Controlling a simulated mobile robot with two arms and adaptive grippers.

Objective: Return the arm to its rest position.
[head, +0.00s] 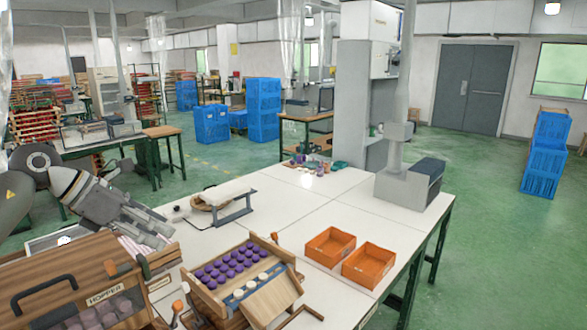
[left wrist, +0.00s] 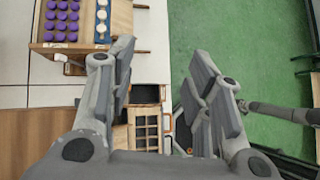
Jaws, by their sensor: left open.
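My left arm comes in from the left in the head view. Its gripper (head: 160,232) is over the left part of the white table (head: 335,198), behind the wooden hopper (head: 60,275). In the left wrist view the gripper (left wrist: 163,72) has its fingers spread wide with nothing between them. A wooden tray (head: 204,296) with rows of purple pieces and a few white ones stands on the table, right of the gripper in the head view. The tray's end also shows at the top left of the left wrist view (left wrist: 88,48). My right gripper is not in view.
Two orange bins (head: 330,246) (head: 369,264) sit on the table to the right. A grey machine (head: 405,185) stands at the back right corner. A roller stand (head: 225,200) is near the gripper. Green floor (head: 490,230) lies open beyond the table.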

